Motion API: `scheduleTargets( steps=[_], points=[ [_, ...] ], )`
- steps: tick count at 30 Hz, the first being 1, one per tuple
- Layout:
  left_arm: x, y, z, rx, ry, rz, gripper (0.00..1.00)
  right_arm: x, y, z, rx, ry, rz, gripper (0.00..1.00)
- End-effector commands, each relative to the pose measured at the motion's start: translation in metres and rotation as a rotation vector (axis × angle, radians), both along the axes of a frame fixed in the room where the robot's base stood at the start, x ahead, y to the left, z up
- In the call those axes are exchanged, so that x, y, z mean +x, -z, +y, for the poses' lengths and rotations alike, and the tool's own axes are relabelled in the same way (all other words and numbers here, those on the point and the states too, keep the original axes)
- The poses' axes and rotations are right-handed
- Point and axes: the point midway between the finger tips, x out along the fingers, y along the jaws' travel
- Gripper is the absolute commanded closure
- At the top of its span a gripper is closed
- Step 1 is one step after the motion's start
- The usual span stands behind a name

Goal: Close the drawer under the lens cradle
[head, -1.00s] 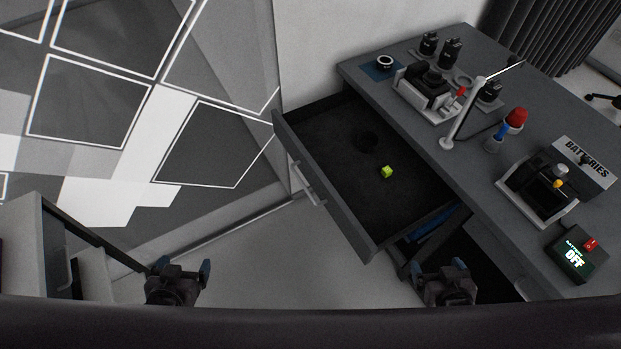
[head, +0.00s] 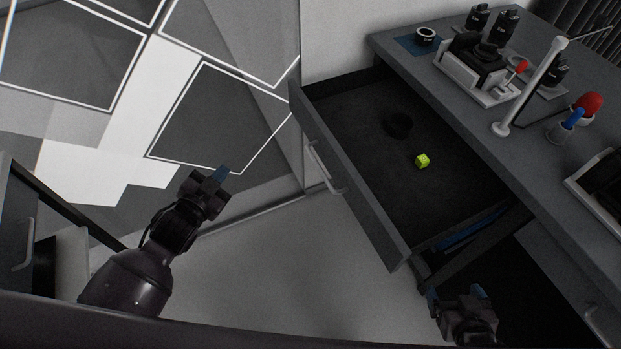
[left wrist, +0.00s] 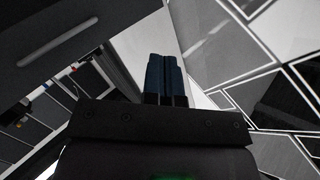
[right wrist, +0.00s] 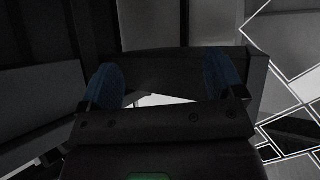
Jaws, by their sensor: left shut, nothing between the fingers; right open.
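The dark grey drawer (head: 345,180) stands pulled far out from under the desk, below the lens cradle (head: 475,72). A yellow-green cube (head: 422,161) and a dark round object (head: 399,125) lie inside it. A pale bar handle (head: 324,168) is on its front. My left gripper (head: 221,176) is shut and empty, left of the drawer front and apart from it; its blue fingers (left wrist: 166,78) are together in the left wrist view. My right gripper (head: 457,294) is open and empty, near the drawer's front right corner; its fingers are spread in the right wrist view (right wrist: 165,88).
The desk top (head: 440,85) holds lenses (head: 497,25), a white post (head: 530,88) and a red-tipped blue tool (head: 572,115). Another cabinet (head: 18,225) with a handle stands at the far left. The floor (head: 290,260) before the drawer is clear.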

Motion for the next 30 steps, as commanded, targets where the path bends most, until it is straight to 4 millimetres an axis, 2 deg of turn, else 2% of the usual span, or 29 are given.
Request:
scheduleTargets(
  steps=[1,3,9,11,13,15,21,25,30],
  points=[
    [0.006,0.029,-0.005,0.046,0.045,-0.016,1.00,-0.009,0.027,0.000,-0.001,-0.001,0.039,0.12],
    [0.016,0.043,-0.012,0.112,0.111,-0.073,1.00,-0.014,0.044,0.000,-0.002,-0.003,0.065,0.12],
    [0.030,0.093,-0.037,0.327,0.351,-0.289,1.00,-0.027,0.088,0.003,-0.001,-0.009,0.145,0.12],
    [0.028,0.105,-0.046,0.398,0.439,-0.382,1.00,-0.024,0.090,0.005,0.003,-0.013,0.146,0.12],
    [0.021,0.106,-0.053,0.470,0.524,-0.498,1.00,-0.019,0.085,0.006,0.004,-0.016,0.138,0.12],
    [0.011,0.097,-0.059,0.528,0.589,-0.616,1.00,-0.013,0.074,0.007,0.004,-0.016,0.119,0.12],
    [-0.012,0.084,-0.071,0.611,0.677,-0.861,1.00,-0.008,0.061,0.007,0.003,-0.017,0.100,0.12],
    [-0.017,0.080,-0.074,0.633,0.682,-0.923,1.00,-0.010,0.063,0.006,0.002,-0.016,0.110,0.12],
    [-0.011,0.078,-0.085,0.639,0.680,-0.928,1.00,-0.014,0.068,0.006,0.001,-0.015,0.125,0.12]
  ],
)
